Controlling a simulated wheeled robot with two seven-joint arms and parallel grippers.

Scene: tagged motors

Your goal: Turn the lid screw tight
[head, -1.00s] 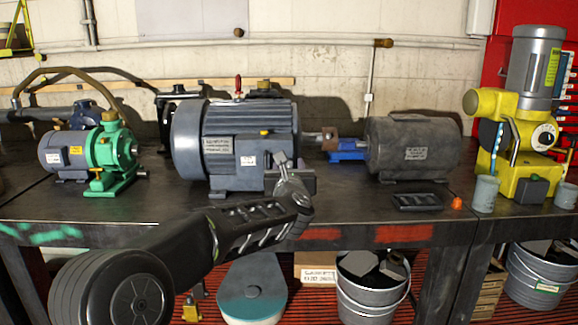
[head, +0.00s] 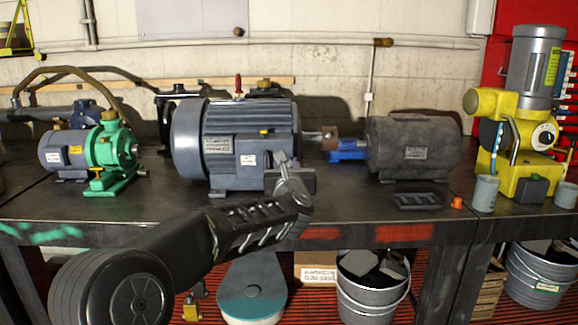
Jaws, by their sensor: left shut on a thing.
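A large blue-grey motor (head: 245,128) stands on the workbench left of centre, with a yellow knob on its box and a small red-handled part on top. My left gripper (head: 284,163) is at the lower right front of this motor, in front of its terminal box. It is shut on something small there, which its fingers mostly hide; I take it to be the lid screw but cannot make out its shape. A grey block (head: 302,181) shows just right of the fingers. My right gripper is not in view.
A green pump with a motor (head: 108,160) stands at left. A dark grey motor (head: 413,147) and a yellow machine (head: 521,150) stand at right. Buckets (head: 366,295) stand below.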

